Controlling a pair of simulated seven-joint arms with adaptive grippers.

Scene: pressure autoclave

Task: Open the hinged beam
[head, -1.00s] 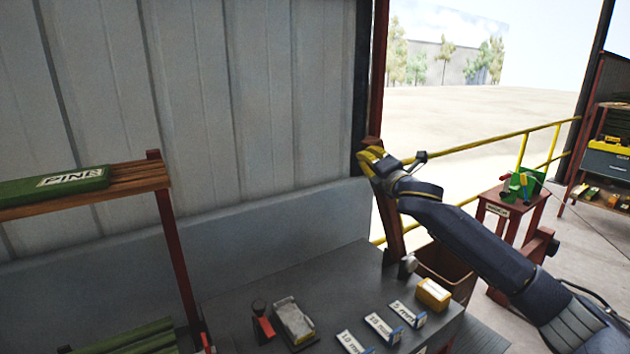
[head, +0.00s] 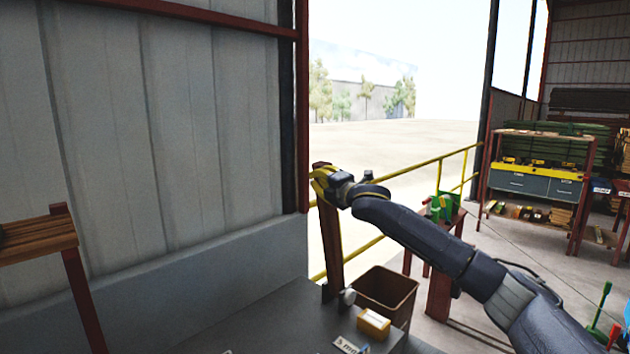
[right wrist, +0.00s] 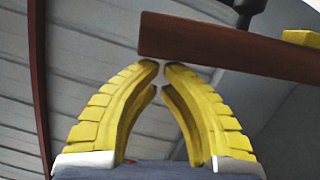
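The hinged beam (head: 331,252) is a dark red post, standing nearly upright at the far end of the grey bench in the head view. It also crosses the upper right of the right wrist view (right wrist: 225,47), where its end lies just beyond the fingertips. My right gripper (head: 319,183) has yellow fingers and is at the beam's upper end. In the right wrist view its fingertips (right wrist: 161,68) almost meet, and nothing shows between them. Whether they touch the beam I cannot tell. The beam's hinge is not clear to see. My left gripper is not in view.
A grey bench (head: 250,322) holds a yellow box (head: 374,323). A brown bin (head: 387,290) stands beside it, below my right arm. A yellow railing (head: 425,170) runs behind. A ribbed metal wall (head: 160,130) closes off the left. Shelving (head: 540,160) stands at the far right.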

